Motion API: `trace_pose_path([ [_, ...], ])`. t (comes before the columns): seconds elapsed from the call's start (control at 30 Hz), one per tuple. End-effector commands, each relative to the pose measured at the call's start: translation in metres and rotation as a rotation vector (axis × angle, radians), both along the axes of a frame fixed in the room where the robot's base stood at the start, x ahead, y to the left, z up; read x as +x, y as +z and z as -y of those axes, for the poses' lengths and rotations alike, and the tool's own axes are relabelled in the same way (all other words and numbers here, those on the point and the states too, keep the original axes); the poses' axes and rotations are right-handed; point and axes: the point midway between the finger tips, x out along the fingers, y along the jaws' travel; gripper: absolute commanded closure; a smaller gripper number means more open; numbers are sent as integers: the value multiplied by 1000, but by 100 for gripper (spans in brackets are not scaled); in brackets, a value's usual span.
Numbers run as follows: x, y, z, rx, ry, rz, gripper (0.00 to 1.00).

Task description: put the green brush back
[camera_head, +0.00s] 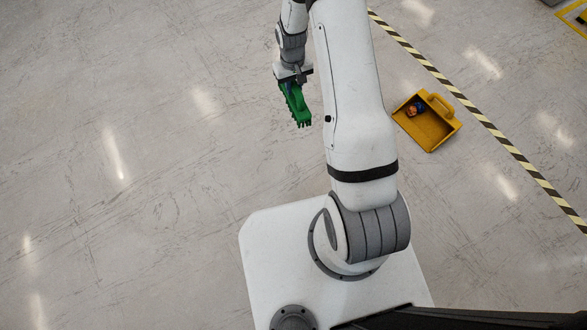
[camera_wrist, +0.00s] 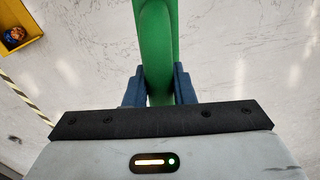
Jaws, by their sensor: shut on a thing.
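The green brush (camera_head: 296,104) hangs from my gripper (camera_head: 291,84) in the head view, left of my upper arm. Its toothed end points down and slightly right in the picture. In the wrist view the green brush (camera_wrist: 155,45) runs up from between the two blue fingers of my gripper (camera_wrist: 159,85), which are shut on it. Its far end is cut off by the top of the wrist view. No holder for the brush can be made out.
A yellow dustpan-like tray (camera_head: 428,132) with a handle lies on the floor right of my arm. A small blue and orange thing (camera_head: 416,108) lies in it. A black-and-yellow striped line (camera_head: 470,105) runs beyond it. The floor at left is clear.

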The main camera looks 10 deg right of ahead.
Motion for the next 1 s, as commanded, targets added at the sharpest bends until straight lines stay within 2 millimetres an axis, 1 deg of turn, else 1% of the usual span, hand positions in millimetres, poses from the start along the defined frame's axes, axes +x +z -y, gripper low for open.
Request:
trace_pose_path([
  [0.03,-4,-43,0,0,21,-11,100],
  [0.07,-6,-62,0,0,33,-11,100],
  [0.1,-9,-87,0,1,48,-11,100],
  [0.17,-14,-124,0,3,74,-11,100],
  [0.2,-19,-147,-1,5,90,-11,100],
  [0.27,-27,-179,-1,8,110,-9,100],
  [0.3,-32,-198,-2,11,123,-9,100],
  [0.4,-44,-237,-3,19,152,-7,100],
  [0.5,-53,-261,-5,24,169,-5,100],
  [0.6,-58,-274,-5,27,179,-3,100],
  [0.77,-60,-296,-6,29,185,-1,100],
  [0.9,-60,-324,-6,28,184,-2,100],
  [1.0,-60,-338,-6,29,184,-1,100],
])
